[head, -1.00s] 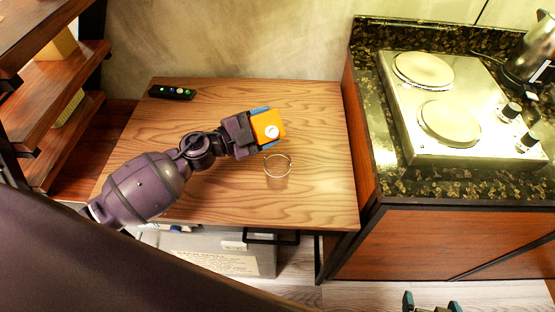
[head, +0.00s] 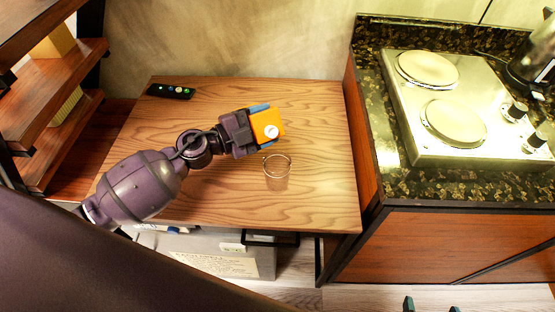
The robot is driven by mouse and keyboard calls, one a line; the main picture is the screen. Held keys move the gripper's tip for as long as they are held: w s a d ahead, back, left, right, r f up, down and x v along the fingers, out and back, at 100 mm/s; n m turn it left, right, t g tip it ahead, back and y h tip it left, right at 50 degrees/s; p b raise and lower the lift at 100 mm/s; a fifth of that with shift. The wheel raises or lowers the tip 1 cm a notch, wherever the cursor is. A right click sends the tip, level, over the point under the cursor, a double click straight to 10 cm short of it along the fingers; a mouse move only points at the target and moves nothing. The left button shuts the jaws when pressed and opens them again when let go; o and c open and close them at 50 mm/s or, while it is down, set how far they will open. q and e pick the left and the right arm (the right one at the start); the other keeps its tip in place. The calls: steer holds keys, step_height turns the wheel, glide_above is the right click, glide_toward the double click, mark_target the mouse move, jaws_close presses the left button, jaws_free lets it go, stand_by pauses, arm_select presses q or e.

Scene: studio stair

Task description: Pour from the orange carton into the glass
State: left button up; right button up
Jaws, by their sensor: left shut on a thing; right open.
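The orange carton (head: 267,125) has a white cap and is seen from above over the wooden table. My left gripper (head: 259,123) is shut on it, with a blue fingertip on each side. The clear glass (head: 277,172) stands upright on the table, just below the carton in the picture. The carton looks upright, and I cannot tell whether it touches the table. My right gripper (head: 431,305) shows only its fingertips at the bottom edge, apart and empty, far from the carton and glass.
The wooden table (head: 320,200) is mostly bare. A black remote (head: 171,91) lies at its far left corner. Right of the table stands a counter with a two-plate hob (head: 455,120) and a dark kettle (head: 530,65). A wooden shelf (head: 60,105) stands at the left.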

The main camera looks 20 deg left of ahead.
arm_select(q)
steer(key=shift+m+b, duration=0.3)
steer(key=shift+b, duration=0.05)
steer(key=shift+w+f, duration=0.1)
steer(key=shift+b, duration=0.3)
steer(key=shift+a+f+m+b, duration=0.1)
steer(key=shift+m+b, duration=0.25)
steer(key=shift+m, duration=0.05)
steer(key=shift+m+b, duration=0.4)
steer(key=shift+m, duration=0.1)
stand_by(0.3)
steer(key=shift+w+r+m+b, duration=0.1)
steer(key=shift+r+m+b, duration=0.25)
steer(key=shift+m, duration=0.15)
stand_by(0.7)
steer(key=shift+r, duration=0.1)
stand_by(0.5)
steer(key=shift+s+d+r+m+p, duration=0.15)
steer(key=shift+s+d+m+p, duration=0.2)
steer(key=shift+m+p, duration=0.3)
stand_by(1.4)
